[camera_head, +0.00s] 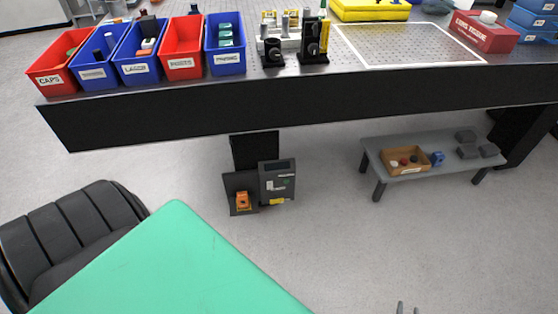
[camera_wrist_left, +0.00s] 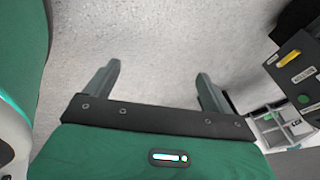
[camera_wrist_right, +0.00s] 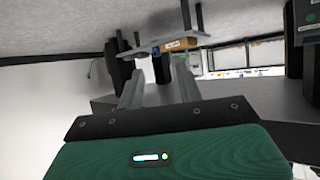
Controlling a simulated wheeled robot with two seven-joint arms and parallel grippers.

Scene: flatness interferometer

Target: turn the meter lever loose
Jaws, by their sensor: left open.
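My left gripper (camera_wrist_left: 158,82) is open and empty over the floor. My right gripper (camera_head: 408,309) is at the bottom edge of the head view, fingers apart and empty (camera_wrist_right: 158,95), far from the box.
The table's dark front edge (camera_head: 270,100) overhangs the box. Red and blue bins (camera_head: 182,62) and optics (camera_head: 314,45) stand on top. A low grey bench (camera_head: 400,180) with a wooden tray (camera_head: 387,167) is to the right. The floor between is clear.

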